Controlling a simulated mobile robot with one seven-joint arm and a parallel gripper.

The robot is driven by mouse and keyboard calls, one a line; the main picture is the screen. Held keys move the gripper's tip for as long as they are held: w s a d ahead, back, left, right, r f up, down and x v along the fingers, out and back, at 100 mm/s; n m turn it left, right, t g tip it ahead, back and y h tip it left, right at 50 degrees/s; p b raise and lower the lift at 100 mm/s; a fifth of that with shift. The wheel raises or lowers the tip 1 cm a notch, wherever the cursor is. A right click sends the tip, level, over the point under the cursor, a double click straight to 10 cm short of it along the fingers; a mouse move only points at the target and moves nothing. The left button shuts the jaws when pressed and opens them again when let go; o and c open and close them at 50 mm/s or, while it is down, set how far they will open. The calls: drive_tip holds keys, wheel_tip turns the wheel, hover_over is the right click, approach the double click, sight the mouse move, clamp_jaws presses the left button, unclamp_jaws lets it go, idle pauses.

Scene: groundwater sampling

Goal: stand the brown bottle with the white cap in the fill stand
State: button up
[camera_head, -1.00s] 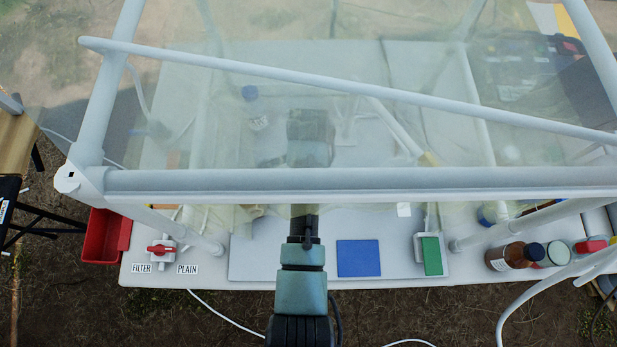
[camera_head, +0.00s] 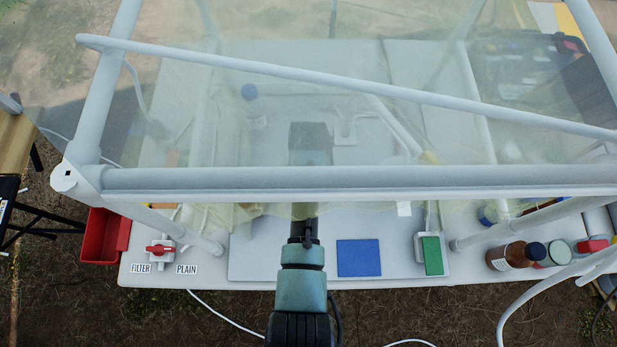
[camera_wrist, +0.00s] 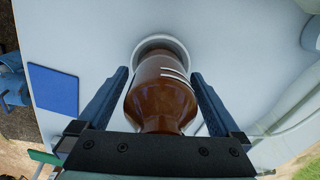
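The brown bottle (camera_wrist: 160,92) shows in the wrist view with white marks on its side. In the head view my gripper (camera_head: 310,145) is behind the clear sheet, and the bottle cannot be made out. A white stand-like fixture (camera_head: 345,130) is just right of it.
A white frame bar (camera_head: 350,180) and clear sheeting cross above the table. A blue pad (camera_head: 358,258) and a green block (camera_head: 432,256) lie near the front edge. A red bin (camera_head: 105,236) hangs at the left.

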drive_tip(key=shift+r, duration=0.1)
wheel_tip(320, 180, up, 12)
drive_tip(key=shift+r+p, duration=0.1)
drive_tip(key=shift+p, duration=0.4)
idle(0.4)
